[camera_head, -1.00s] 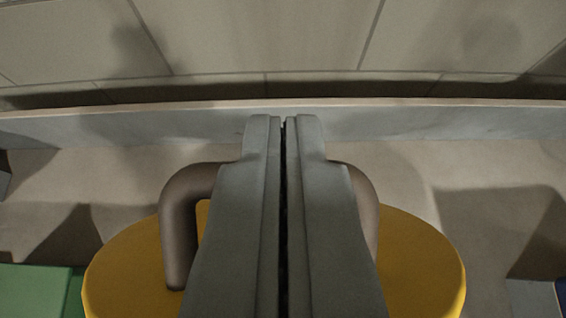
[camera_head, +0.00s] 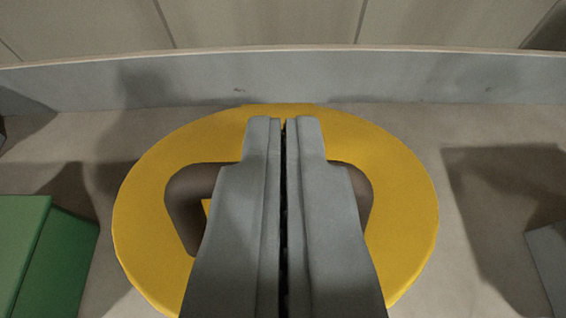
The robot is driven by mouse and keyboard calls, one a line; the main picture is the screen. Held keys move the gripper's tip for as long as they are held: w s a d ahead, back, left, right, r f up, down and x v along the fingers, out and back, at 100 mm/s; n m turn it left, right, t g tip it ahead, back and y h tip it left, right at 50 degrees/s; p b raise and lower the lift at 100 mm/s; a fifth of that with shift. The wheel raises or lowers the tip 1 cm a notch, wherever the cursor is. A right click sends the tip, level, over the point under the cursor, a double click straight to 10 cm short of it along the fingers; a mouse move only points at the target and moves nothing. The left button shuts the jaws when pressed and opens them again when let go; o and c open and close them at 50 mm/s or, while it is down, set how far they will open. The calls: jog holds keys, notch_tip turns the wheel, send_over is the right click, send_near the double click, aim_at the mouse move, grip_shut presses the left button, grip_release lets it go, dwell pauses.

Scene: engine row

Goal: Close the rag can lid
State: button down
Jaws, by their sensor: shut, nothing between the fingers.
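The rag can's round yellow lid (camera_head: 400,180) fills the middle of the head view, seen nearly face on. The can's body is hidden, so how far the lid stands open cannot be told.
A grey raised ledge (camera_head: 420,75) runs across behind the lid, with a panelled wall (camera_head: 260,22) beyond. A green box (camera_head: 40,255) lies at lower left. A grey object (camera_head: 548,262) is at the right edge. Bare surface (camera_head: 500,135) lies right of the lid.

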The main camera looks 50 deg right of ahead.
jog(key=s+a+f, duration=0.3)
jog(key=f, duration=0.6)
jog(key=shift+a+f, duration=0.15)
jog(key=shift+f, duration=0.15)
notch_tip(320, 180, up, 6)
jog(key=a, duration=0.1)
jog(key=s+a+f, duration=0.5)
jog(key=s, duration=0.1)
jog(key=shift+a, duration=0.4)
dwell(0.3)
